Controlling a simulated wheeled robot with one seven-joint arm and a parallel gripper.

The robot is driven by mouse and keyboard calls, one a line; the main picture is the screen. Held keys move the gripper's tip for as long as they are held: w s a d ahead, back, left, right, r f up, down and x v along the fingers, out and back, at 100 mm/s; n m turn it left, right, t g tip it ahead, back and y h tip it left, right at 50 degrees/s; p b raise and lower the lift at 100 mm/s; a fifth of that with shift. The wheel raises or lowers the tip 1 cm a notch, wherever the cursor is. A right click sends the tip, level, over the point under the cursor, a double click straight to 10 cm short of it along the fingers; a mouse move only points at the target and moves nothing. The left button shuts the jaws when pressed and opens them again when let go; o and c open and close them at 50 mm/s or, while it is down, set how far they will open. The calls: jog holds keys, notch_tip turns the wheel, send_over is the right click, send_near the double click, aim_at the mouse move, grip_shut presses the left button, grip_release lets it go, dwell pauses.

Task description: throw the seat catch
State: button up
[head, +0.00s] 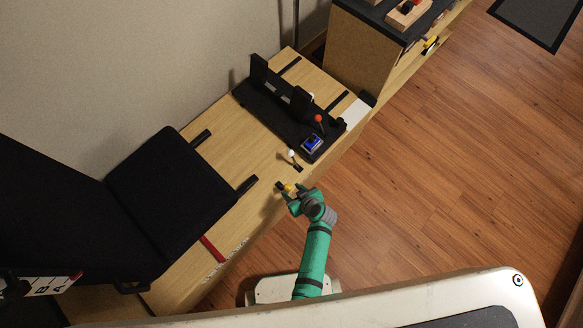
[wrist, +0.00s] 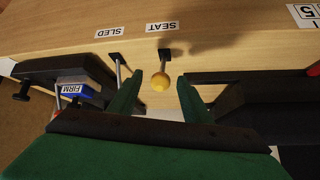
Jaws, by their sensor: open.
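The seat catch is a short lever with a yellow ball knob (wrist: 160,82), rising from a dark slot plate beside the SEAT label (wrist: 161,27) in the wrist view. Its knob also shows in the head view (head: 288,188), on the bench just ahead of my gripper. My gripper (wrist: 160,77) is open, with its green fingers on either side of the yellow knob in the picture. I cannot tell whether they touch it or how deep it sits between them. In the head view my gripper (head: 291,193) is at the bench's front edge, partly covering the catch.
A white-knobbed lever (head: 291,153) stands near the catch, by the SLED label (wrist: 109,33). A black sled (head: 270,117) carries a red-knobbed lever (head: 318,118) and a blue FIRM block (head: 312,143). The black seat (head: 170,190) is left; a red bar (head: 213,248) lies nearer.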

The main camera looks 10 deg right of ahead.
jog(key=v, duration=0.9)
jog(key=shift+s+d, duration=0.2)
jog(key=shift+s, duration=0.05)
jog(key=shift+r, duration=0.15)
jog(key=s+a+r+m+t+h, duration=0.1)
jog(key=s+r+m+t+h, duration=0.25)
jog(key=s+r, duration=0.65)
jog(key=s+a+r+t, duration=0.1)
jog(key=s+a+r, duration=0.1)
jog(key=r, duration=0.5)
jog(key=s+a+r+t, duration=0.2)
jog(key=a+r, duration=0.1)
jog(key=r, duration=0.4)
jog(key=s+a+r+t, duration=0.1)
jog(key=a+r, duration=0.1)
jog(key=r, duration=0.6)
jog(key=shift+s+a+m+t, duration=0.2)
jog(key=shift+s+m+t, duration=0.15)
jog(key=shift+s+m, duration=0.1)
jog(key=c, duration=0.3)
jog(key=shift+w, duration=0.15)
